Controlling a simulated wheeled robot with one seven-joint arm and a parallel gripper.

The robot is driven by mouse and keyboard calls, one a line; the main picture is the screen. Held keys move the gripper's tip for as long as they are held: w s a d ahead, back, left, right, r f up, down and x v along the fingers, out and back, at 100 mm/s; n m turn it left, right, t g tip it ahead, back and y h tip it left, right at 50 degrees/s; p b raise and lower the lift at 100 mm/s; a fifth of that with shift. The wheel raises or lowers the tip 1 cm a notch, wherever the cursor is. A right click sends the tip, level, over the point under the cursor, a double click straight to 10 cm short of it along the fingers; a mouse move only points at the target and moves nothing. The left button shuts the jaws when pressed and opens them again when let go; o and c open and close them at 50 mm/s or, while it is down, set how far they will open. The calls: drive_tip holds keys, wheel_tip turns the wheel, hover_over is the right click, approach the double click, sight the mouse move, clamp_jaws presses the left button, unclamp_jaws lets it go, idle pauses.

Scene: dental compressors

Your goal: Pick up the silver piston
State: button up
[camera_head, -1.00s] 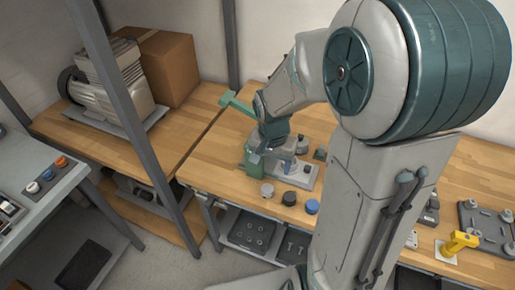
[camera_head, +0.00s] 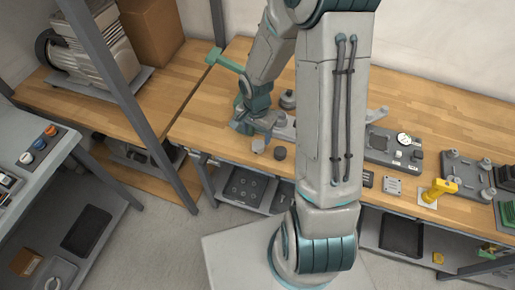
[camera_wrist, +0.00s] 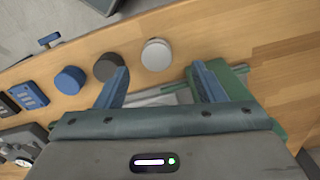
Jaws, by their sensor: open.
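The silver piston (camera_wrist: 156,54) is a short, pale round piece on the wooden bench, seen from above in the wrist view. It also shows small in the head view (camera_head: 258,145) near the bench's front edge. My gripper (camera_wrist: 161,82) is open and empty. In the wrist view the piston lies just beyond the fingertips, between their lines, with no contact visible. In the head view my gripper (camera_head: 248,122) is low over the bench just behind the piston. A dark piston (camera_wrist: 107,66) sits beside the left fingertip, with a blue piston (camera_wrist: 70,79) further left.
A green fixture (camera_wrist: 232,85) lies under and beside the right finger. A blue block (camera_wrist: 30,95) is at the far left of the wrist view. My arm hides the mid-bench in the head view. A gauge plate (camera_head: 395,147) and yellow-handled clamp (camera_head: 438,190) stand right.

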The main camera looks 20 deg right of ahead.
sight(258, 144)
drive_tip(key=shift+d+f+b, duration=0.15)
drive_tip(key=shift+f+b, duration=0.65)
drive_tip(key=shift+f, duration=0.6)
drive_tip(key=shift+d+f+b, duration=0.1)
drive_tip(key=shift+f+b, duration=0.65)
drive_tip(key=shift+f, duration=0.6)
drive_tip(key=c, duration=1.1)
